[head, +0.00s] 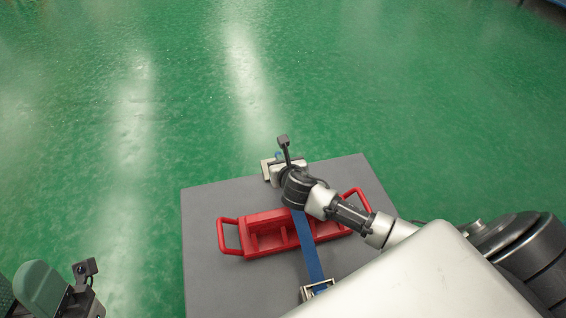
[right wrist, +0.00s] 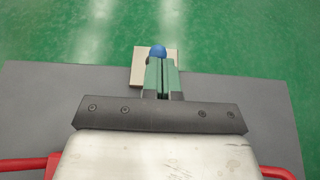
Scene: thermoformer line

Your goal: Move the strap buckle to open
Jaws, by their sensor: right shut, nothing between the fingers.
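A blue strap (head: 308,248) runs across a red frame with handles (head: 268,238). At its near end is a pale metal buckle-like frame (head: 318,289), partly cut off by my white body part. At the table's far edge is a beige block (head: 266,170) with a blue rounded knob, clearer in the right wrist view (right wrist: 158,51). I cannot tell which end piece is the strap buckle. My right gripper (right wrist: 162,80) is shut and empty, its green fingertips just before the knob; contact is unclear. Part of my left gripper (head: 84,292) shows at lower left; its fingers cannot be made out.
The red frame lies on a grey tabletop (head: 210,275), bare at its left side and far corners. Green floor (head: 130,130) surrounds it and is clear. My right arm passes over the frame's right part and hides some of it and of the strap.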

